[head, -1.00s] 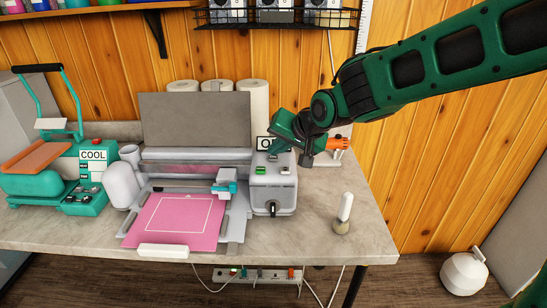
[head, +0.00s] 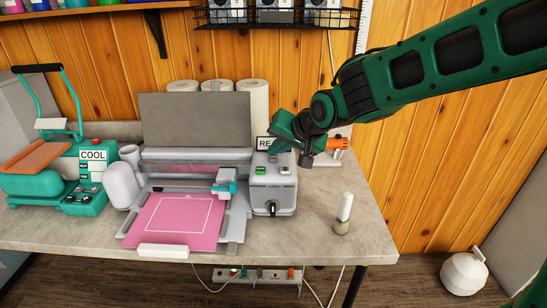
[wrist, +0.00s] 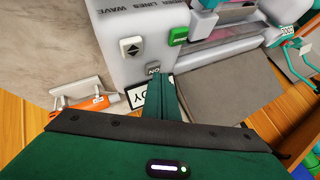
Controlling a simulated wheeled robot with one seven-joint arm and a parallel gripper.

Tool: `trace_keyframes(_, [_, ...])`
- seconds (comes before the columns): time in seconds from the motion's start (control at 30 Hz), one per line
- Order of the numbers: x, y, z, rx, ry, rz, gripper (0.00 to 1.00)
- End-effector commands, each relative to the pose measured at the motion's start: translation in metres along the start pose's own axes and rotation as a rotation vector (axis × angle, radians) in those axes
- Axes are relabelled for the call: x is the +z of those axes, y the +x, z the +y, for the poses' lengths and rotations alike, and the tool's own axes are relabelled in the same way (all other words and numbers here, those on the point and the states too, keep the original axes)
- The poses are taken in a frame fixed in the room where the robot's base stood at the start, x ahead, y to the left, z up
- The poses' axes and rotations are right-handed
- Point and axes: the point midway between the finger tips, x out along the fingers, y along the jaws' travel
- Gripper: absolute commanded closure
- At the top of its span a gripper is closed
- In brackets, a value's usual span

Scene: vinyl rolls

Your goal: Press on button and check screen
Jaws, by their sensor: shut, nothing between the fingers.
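The grey control box (head: 272,195) of the cutting machine stands on the worktop, with a small white screen (head: 263,143) at its back. My gripper (head: 276,153) is shut and empty, pointing down at the back of the box top. In the wrist view its fingertips (wrist: 165,79) are right by the grey ON button (wrist: 153,69); I cannot tell whether they touch. A green button (wrist: 178,37) and an arrow button (wrist: 132,48) are nearby.
A pink sheet (head: 175,222) lies on the machine bed left of the box. A teal heat press (head: 90,180) with a "COOL" display stands further left. A white-handled tool (head: 344,210) stands right of the box.

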Motion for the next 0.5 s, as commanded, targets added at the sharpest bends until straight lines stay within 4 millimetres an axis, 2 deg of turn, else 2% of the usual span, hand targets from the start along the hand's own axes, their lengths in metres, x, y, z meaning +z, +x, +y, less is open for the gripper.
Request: trace_keyframes(0.5, [-0.0056, -0.0077, -0.0056, 0.000, 0.000, 0.001, 1.00])
